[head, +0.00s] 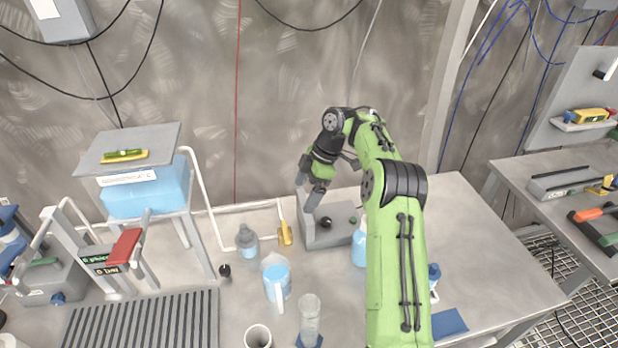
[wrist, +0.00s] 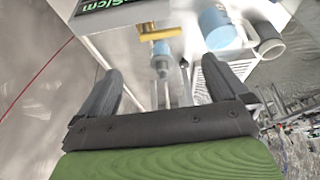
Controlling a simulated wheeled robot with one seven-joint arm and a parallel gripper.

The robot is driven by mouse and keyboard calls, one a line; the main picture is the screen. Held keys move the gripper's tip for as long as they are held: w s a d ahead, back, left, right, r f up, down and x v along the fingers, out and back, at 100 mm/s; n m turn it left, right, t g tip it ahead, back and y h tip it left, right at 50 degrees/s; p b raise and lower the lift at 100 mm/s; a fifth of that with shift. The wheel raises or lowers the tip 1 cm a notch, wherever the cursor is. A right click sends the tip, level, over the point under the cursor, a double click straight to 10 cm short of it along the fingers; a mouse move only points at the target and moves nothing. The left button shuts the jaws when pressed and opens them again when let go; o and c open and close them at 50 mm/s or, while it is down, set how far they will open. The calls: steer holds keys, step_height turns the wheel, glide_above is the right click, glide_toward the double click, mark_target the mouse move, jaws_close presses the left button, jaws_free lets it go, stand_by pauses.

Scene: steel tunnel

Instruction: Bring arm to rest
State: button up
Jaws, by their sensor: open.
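My green and black arm (head: 395,250) rises from the bottom of the head view and bends over at the top. My gripper (head: 312,190) hangs to the left of the elbow, above the table and close to a grey box. In the wrist view my gripper (wrist: 155,95) shows two dark fingers spread apart with nothing between them.
A grey box (head: 330,230) with dark knobs stands below my gripper. The table's right side (head: 490,250) is mostly clear.

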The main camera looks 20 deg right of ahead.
steer(key=shift+v, duration=1.2)
steer(key=s+a+r+m+t+h, duration=0.1)
steer(key=s+a+r+m+h, duration=0.35)
steer(key=s+a+r, duration=0.85)
steer(key=s+d+f+m+t, duration=0.1)
steer(key=s+m, duration=0.4)
steer(key=s, duration=0.6)
steer(key=s+d+f+m+t, duration=0.1)
steer(key=s+m+t, duration=0.1)
steer(key=s+m, duration=0.4)
steer(key=s, duration=0.4)
steer(key=shift+s+d+t, duration=0.25)
steer(key=shift+s+t, duration=0.15)
steer(key=shift+m, duration=0.25)
